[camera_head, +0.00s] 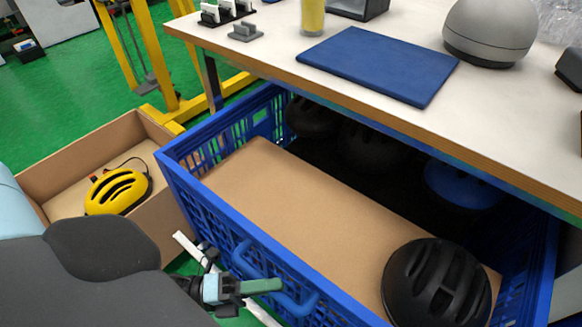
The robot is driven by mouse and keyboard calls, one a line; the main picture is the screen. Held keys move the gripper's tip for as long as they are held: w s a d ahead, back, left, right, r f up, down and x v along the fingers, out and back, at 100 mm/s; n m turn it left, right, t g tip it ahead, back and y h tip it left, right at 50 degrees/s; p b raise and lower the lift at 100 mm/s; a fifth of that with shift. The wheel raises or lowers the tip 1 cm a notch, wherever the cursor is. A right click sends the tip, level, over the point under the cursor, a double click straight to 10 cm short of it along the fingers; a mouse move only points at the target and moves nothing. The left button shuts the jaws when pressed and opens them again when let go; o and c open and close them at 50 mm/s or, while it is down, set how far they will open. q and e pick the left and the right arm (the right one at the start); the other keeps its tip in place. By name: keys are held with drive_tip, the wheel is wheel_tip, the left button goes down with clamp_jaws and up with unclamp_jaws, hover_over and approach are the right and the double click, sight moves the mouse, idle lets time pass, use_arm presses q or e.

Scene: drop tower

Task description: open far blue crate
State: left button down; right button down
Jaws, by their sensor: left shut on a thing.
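The blue crate (178,172) is a slatted plastic bin that sticks out from under the white table. Its inside shows: a brown cardboard panel (290,210), a black helmet (437,283) at the front right, and in the shadow further back a blue helmet (462,183) and dark helmets (370,145). A blue handle (300,305) is on its front wall. My left gripper (262,286), with green fingers, is shut on this handle. The exact contact is partly hidden by the fingers. My right gripper is not in view.
A cardboard box (165,215) with a yellow helmet (118,188) stands left of the crate. The table (270,55) overhangs the crate's back and carries a blue mat (380,63) and a grey dome (490,30). A yellow frame (160,60) stands behind. Green floor (60,90) is clear at upper left.

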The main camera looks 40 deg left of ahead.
use_arm(q)
drive_tip(key=s+p, duration=0.2)
drive_tip(key=s, duration=0.9)
drive_tip(key=shift+s+a, duration=0.15)
drive_tip(key=shift+a, duration=0.05)
drive_tip(key=c, duration=1.4)
unclamp_jaws()
drive_tip(key=shift+o, duration=0.4)
drive_tip(key=shift+s+a, duration=0.1)
drive_tip(key=v, duration=0.7)
drive_tip(key=shift+s+a, duration=0.2)
drive_tip(key=shift+a, duration=0.05)
